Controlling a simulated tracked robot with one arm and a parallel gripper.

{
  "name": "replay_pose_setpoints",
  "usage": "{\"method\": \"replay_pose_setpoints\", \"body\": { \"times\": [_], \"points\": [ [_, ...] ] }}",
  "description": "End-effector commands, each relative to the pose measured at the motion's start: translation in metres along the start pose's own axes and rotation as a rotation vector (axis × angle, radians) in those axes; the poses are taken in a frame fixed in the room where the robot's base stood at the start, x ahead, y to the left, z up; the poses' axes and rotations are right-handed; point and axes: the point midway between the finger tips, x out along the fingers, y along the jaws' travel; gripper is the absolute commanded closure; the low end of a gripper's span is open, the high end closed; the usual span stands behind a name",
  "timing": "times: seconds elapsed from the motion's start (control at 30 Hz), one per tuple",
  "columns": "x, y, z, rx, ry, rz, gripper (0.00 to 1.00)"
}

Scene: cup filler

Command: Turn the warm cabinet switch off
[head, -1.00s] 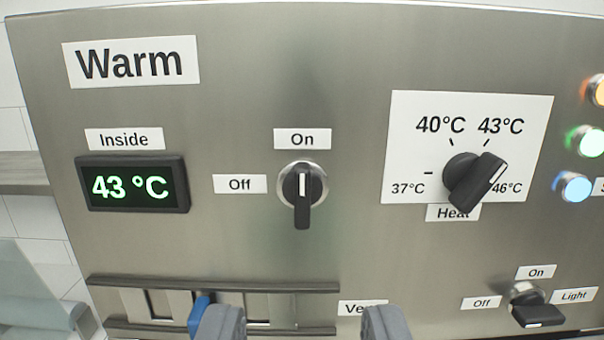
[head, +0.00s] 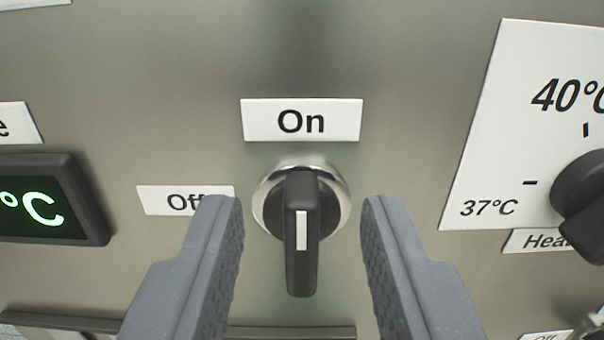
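The warm cabinet switch (head: 301,235) is a black rotary knob with a silver ring and a white line on its handle. It stands upright, its white line in line with the "On" label (head: 302,121) above it. The "Off" label (head: 170,201) is to its left, partly covered by my left finger. My gripper (head: 302,225) is open, with one grey finger on each side of the knob. A gap shows between each finger and the knob.
A dark display (head: 45,205) with green digits is at the left. The heat dial (head: 585,195) with its white temperature plate (head: 490,150) is at the right. A metal vent rail (head: 290,333) runs along the bottom. The steel panel around the switch is flat.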

Motion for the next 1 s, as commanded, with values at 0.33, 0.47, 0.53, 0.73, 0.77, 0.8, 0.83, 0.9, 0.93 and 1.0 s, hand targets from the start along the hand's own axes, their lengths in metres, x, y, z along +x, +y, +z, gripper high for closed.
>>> {"method": "replay_pose_setpoints", "body": {
  "times": [0.33,0.47,0.53,0.73,0.77,0.8,0.83,0.9,0.93,1.0],
  "points": [
    [0.011,-0.001,0.001,0.0,-0.002,-0.001,0.67],
    [0.011,-0.001,0.001,0.0,-0.001,-0.001,0.67],
    [0.011,-0.001,0.001,0.0,-0.001,-0.001,0.76],
    [0.011,-0.001,0.001,0.0,-0.001,-0.001,1.0],
    [0.011,-0.011,0.001,-0.003,-0.001,-0.002,1.0],
    [0.011,-0.008,0.001,-0.002,-0.001,-0.003,1.0],
    [0.011,-0.006,0.001,-0.002,-0.002,-0.002,1.0],
    [0.011,-0.004,0.002,-0.008,-0.002,-0.003,1.0],
    [0.011,-0.004,0.002,-0.013,-0.002,-0.003,1.0],
    [0.011,-0.003,0.002,-0.03,-0.002,-0.003,1.0]
  ]
}}
